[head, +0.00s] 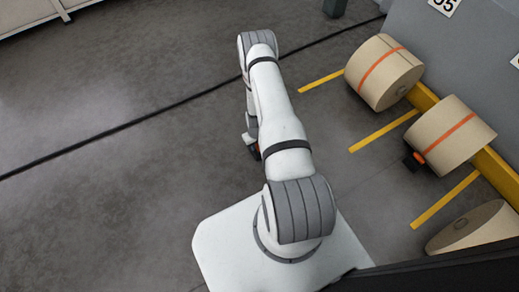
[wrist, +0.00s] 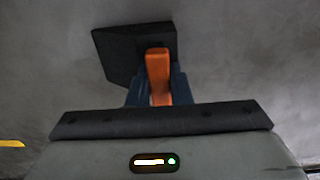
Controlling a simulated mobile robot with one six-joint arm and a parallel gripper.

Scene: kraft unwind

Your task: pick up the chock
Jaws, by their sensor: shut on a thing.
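The chock (wrist: 120,50) is a black wedge-shaped block with an orange handle (wrist: 158,66), in the upper middle of the wrist view. My gripper (wrist: 158,84) is shut on the orange handle, with one dark blue finger on each side. The black block hangs out beyond the fingertips over grey floor. In the head view my arm hides most of the gripper; a small dark and orange bit (head: 255,152) shows beside the arm.
Another black and orange chock (head: 413,161) lies by the middle roll (head: 450,135). Yellow floor lines (head: 384,131) run out from the rolls. A dark cable (head: 130,124) crosses the open floor at left.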

